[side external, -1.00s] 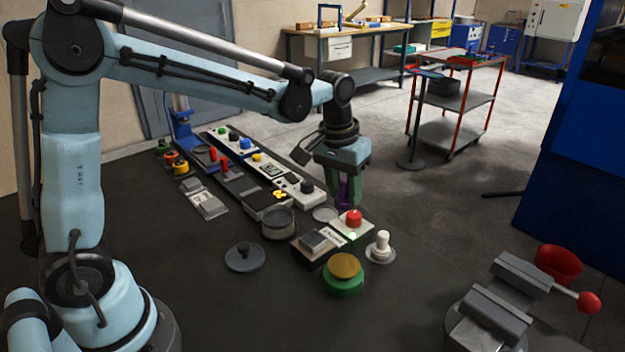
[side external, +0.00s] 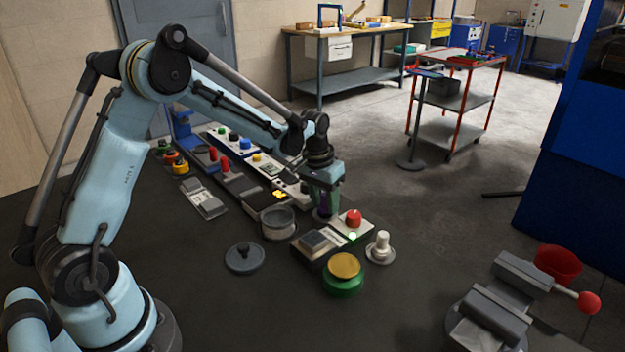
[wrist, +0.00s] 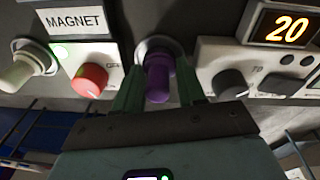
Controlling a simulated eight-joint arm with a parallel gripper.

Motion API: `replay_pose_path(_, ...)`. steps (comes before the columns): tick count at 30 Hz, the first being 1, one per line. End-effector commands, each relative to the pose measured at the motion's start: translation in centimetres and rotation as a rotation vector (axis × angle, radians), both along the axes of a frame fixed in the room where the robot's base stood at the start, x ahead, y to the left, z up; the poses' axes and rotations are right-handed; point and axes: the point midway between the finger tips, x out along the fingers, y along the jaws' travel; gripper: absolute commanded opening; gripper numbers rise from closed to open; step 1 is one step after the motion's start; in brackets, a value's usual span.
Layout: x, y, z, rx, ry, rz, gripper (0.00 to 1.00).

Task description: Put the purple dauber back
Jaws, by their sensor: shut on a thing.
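The purple dauber (wrist: 158,82) is between the two green fingers of my gripper (wrist: 160,92) in the wrist view. My gripper is shut on it. Its far end is at a round pale grey dish (wrist: 150,44), between the red-knob box and the box with the orange number. In the side view, my gripper (side external: 324,200) is low over that spot, and the dauber (side external: 324,207) shows as a dark purple strip between the fingers. It looks about upright. I cannot tell whether its base touches the dish bottom.
A red knob (side external: 354,217) on a box marked MAGNET stands close on one side, with a white dauber (side external: 379,243) on its dish beyond. A control box with a display reading 20 (wrist: 283,28) is on the other side. A green-and-gold pot (side external: 343,275) stands in front.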

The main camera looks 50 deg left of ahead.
Motion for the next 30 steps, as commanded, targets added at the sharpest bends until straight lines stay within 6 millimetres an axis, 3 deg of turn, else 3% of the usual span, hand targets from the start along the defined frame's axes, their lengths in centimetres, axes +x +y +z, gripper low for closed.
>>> replay_pose_path(11, 0.0, 0.0, -0.4, 0.0, 0.0, 0.0, 0.07)
replay_pose_path(12, 0.0, 0.0, -0.5, 0.0, 0.0, 0.0, 0.41)
replay_pose_path(14, 0.0, 0.0, -0.4, 0.0, 0.0, 0.0, 0.5)
replay_pose_path(24, 0.0, 0.0, -0.2, 0.0, 0.0, 0.0, 0.5)
replay_pose_path(30, -0.3, 0.1, 2.2, 0.0, 0.0, 0.0, 0.5)
